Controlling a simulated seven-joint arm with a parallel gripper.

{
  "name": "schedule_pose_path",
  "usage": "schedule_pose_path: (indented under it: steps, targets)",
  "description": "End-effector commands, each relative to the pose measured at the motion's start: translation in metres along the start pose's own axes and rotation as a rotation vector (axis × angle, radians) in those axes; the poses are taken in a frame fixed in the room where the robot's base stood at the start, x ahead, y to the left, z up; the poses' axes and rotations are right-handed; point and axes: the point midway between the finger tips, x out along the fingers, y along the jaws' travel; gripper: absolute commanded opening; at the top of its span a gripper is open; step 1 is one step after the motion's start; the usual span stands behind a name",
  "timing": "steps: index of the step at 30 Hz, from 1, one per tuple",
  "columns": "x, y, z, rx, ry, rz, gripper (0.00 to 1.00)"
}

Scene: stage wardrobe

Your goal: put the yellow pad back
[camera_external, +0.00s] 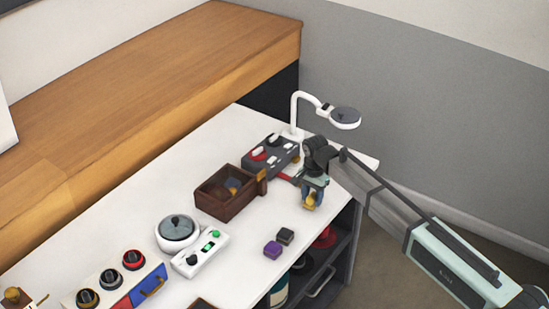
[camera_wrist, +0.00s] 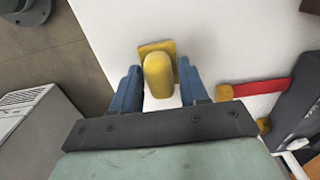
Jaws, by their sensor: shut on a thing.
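The yellow pad (camera_wrist: 157,72) is a flat square piece with a rounded upright part. In the wrist view it sits between the blue fingers of my gripper (camera_wrist: 159,86), which is shut on it. In the external view my gripper (camera_external: 313,190) is over the right part of the white counter, with the yellow pad (camera_external: 309,203) below its fingers near the counter's front edge. I cannot tell whether the pad touches the counter.
A brown wooden box (camera_external: 213,207) with small items inside stands left of my gripper. A dark panel with knobs (camera_external: 284,150) and a white lamp (camera_external: 345,117) are behind. A purple cube (camera_external: 271,250) and dark cube (camera_external: 286,235) lie in front. A red bar (camera_wrist: 262,87) is right in the wrist view.

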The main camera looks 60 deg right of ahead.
Motion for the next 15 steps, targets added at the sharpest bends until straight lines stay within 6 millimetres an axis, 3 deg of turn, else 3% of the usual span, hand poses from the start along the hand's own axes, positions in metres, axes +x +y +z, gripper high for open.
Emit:
schedule_pose_path:
  steps: [13,14,15]
  targets:
    - [0.0073,0.0001,0.0000,0.000,0.000,0.000,0.15]
    - [0.0072,0.0000,0.0000,0.000,0.000,0.000,0.46]
    - [0.0070,0.0000,0.0000,0.000,0.000,0.000,0.49]
